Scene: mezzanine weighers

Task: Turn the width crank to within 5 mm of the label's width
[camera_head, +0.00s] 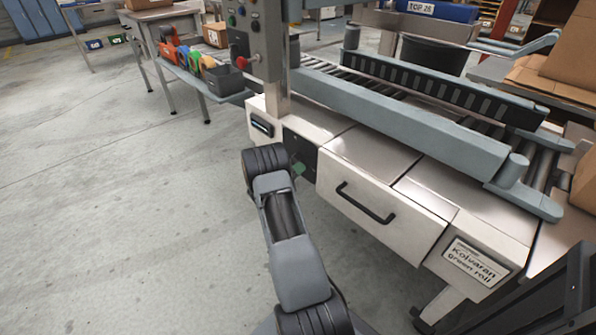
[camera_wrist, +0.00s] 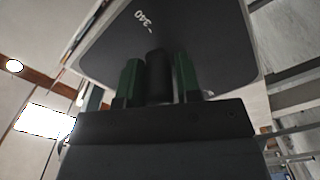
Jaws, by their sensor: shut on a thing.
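In the wrist view my gripper (camera_wrist: 158,62) has its two green fingers either side of a dark round crank knob (camera_wrist: 158,78) and is shut on it. Behind the knob is a dark plate (camera_wrist: 205,50) with the white marking "340" at its upper edge, tilted in the picture. In the head view the dark plate (camera_head: 302,148) is on the pale front of the conveyor machine, and my wrist hides most of the crank. A green bit of my gripper (camera_head: 299,169) shows beside the wrist. The crank arm and any pointer are hidden. I cannot read a width label.
The machine's drawer (camera_head: 380,205) with a black handle is right of my arm. Blue-grey guide rails (camera_head: 400,115) run above the rollers. A nameplate (camera_head: 476,262) is at lower right. A control post (camera_head: 270,50) stands above. The floor (camera_head: 110,200) at left is clear.

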